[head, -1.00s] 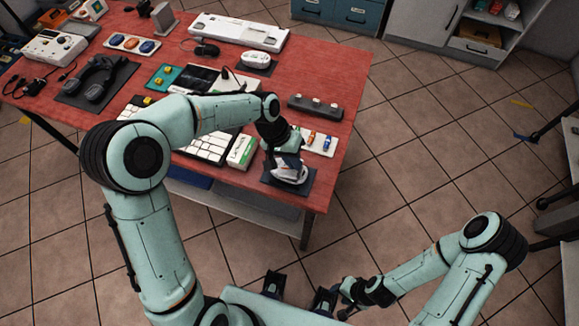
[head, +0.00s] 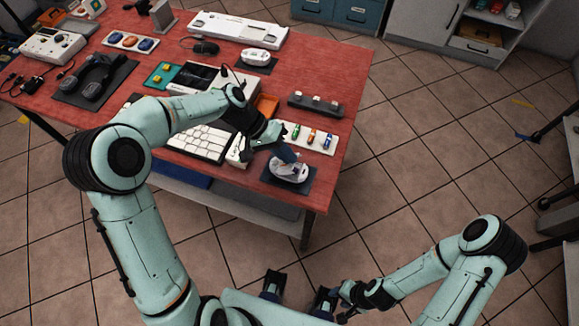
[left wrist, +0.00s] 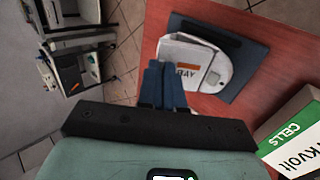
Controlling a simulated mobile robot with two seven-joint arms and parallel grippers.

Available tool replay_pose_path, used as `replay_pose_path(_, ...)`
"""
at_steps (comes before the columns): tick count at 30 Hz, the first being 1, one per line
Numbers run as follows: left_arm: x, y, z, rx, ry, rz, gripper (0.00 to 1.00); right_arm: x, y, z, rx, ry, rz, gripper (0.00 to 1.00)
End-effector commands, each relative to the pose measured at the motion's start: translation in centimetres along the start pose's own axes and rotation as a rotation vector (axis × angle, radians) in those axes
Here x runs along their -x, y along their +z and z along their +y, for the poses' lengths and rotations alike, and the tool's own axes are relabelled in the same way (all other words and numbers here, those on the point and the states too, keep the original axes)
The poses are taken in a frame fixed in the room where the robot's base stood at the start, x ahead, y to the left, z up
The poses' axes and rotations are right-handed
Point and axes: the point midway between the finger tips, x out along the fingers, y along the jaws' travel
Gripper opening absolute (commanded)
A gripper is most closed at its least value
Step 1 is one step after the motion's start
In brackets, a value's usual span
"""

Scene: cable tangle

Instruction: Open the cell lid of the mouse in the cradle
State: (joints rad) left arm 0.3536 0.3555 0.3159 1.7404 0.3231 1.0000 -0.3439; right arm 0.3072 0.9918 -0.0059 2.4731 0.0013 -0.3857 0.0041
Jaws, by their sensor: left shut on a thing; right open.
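The white mouse (head: 291,171) sits in its cradle on a dark mat (head: 272,182) at the table's near right corner. In the left wrist view the mouse (left wrist: 222,72) shows a white flap-like part, the cell lid (left wrist: 180,52), and an orange label reading "BAY". My left gripper (head: 286,155) has its blue fingers closed at the mouse; they also show in the left wrist view (left wrist: 164,72), shut at the lid's edge. The exact grip and the lid's angle are partly hidden. My right gripper (head: 347,300) is open and empty, low and away from the table.
A green and white cells box (left wrist: 292,135) stands left of the mat. A white tray with small coloured cells (head: 312,137) and a dark strip (head: 316,106) lie behind it. The red table edge is close by.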

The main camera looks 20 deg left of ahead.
Motion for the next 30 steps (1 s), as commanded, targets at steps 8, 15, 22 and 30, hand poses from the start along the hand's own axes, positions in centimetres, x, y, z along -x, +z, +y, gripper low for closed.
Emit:
replay_pose_path(8, 0.1, 0.1, -0.1, 0.0, 0.015, -0.002, 0.0, -0.1, 0.0, 0.0, 0.0, 0.0, 0.0, 0.43)
replay_pose_path(15, 0.7, 0.1, -0.9, 0.005, 0.159, -0.002, 0.0, -1.0, 0.1, 0.4, -0.002, 0.001, -0.004, 0.43)
replay_pose_path(22, 1.0, 0.1, -0.8, -0.001, 0.198, -0.003, 0.0, -1.1, 0.1, 0.4, -0.001, 0.001, -0.004, 0.43)
replay_pose_path(30, 1.4, 0.1, -1.6, 0.007, 0.296, -0.001, 0.0, -1.7, 0.2, 0.7, -0.002, 0.002, -0.006, 0.43)
